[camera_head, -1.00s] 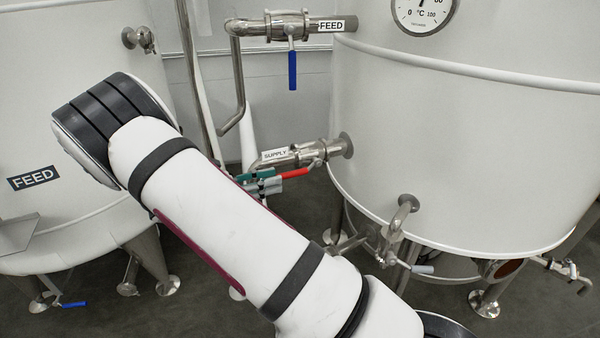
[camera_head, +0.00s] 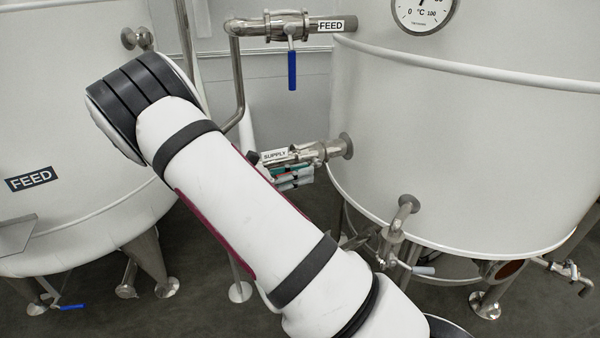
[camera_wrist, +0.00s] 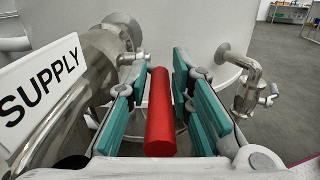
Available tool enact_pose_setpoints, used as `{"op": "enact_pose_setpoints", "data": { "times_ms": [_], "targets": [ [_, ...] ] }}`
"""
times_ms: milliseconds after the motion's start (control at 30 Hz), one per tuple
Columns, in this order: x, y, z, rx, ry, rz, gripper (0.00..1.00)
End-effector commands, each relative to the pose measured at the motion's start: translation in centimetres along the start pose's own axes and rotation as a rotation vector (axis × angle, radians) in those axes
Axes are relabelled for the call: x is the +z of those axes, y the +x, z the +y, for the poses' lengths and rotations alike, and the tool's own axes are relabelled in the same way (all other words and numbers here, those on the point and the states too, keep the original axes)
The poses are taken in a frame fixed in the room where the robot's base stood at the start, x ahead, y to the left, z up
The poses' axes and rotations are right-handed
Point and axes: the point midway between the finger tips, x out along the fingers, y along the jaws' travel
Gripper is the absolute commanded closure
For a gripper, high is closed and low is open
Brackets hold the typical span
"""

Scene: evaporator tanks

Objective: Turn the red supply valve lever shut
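The red supply valve lever (camera_wrist: 160,118) stands out in the wrist view between the two teal-padded fingers of my gripper (camera_wrist: 160,82). In the head view my gripper (camera_head: 290,178) is just below the SUPPLY label (camera_head: 275,156), by the tank's side. The red lever is hidden there.
A FEED valve with a blue handle (camera_head: 292,70) is above on the same tank (camera_head: 450,130). A steel outlet fitting (camera_head: 402,220) sticks out lower right; it also shows right of my gripper in the wrist view (camera_wrist: 250,85). Another tank (camera_head: 60,130) stands left.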

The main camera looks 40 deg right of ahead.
Motion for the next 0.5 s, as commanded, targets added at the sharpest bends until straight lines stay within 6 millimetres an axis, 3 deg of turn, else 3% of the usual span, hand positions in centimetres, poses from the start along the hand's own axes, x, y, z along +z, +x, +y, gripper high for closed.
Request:
{"op": "enact_pose_setpoints", "data": {
  "times_ms": [500],
  "targets": [
    [-0.53, 0.08, -0.25, -0.007, -0.005, -0.057, 1.00]
  ]
}}
